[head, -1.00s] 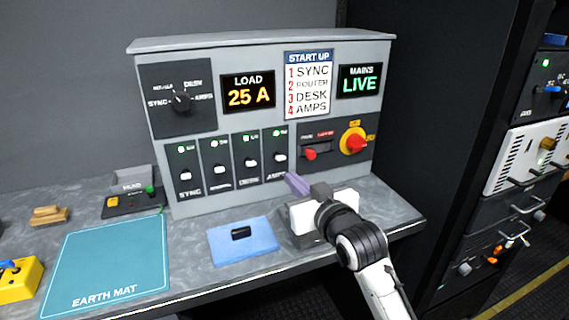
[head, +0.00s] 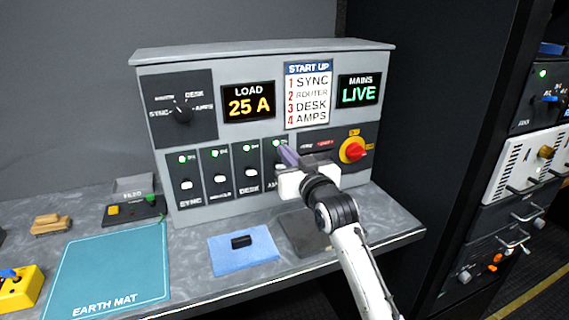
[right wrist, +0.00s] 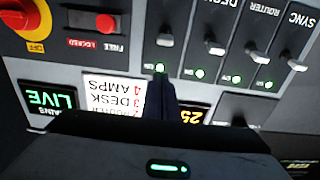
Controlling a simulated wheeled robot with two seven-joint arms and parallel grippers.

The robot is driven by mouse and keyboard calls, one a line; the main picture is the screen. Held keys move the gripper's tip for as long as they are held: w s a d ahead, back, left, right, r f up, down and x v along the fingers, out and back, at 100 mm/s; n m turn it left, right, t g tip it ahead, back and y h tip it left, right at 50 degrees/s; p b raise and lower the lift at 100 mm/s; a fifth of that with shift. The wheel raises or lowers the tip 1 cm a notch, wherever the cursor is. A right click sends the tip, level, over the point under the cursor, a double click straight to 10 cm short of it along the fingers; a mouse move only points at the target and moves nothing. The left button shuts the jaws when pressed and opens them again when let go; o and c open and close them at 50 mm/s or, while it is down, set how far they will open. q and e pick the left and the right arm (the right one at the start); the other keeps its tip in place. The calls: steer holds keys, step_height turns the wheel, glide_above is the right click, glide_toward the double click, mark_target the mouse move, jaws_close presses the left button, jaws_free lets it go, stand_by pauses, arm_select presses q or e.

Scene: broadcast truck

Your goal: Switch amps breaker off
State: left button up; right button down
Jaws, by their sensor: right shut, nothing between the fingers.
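The amps breaker (head: 271,165) is the rightmost of the row of black breaker switches on the grey panel. In the head view my right gripper (head: 288,154) covers most of it, including its lever. In the right wrist view, which is upside down, the white amps lever (right wrist: 165,40) shows with a lit green lamp at its ON end. My right gripper's closed fingers (right wrist: 160,84) end near that lamp, a little short of the lever. I cannot tell whether they touch the panel. The fingers are shut and empty. My left gripper is not in view.
The desk breaker (head: 251,172), router breaker (head: 219,179) and sync breaker (head: 186,184) stand to the left, lamps green. A red rotary switch (head: 355,151) is to the right. The load display (head: 248,101) reads 25 A. A blue cloth (head: 243,258) lies below on the counter.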

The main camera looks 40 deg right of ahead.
mark_target(279, 166)
steer(key=shift+x, duration=1)
steer(key=f, duration=0.4)
steer(key=shift+s+a, duration=0.1)
steer(key=shift+s, duration=0.3)
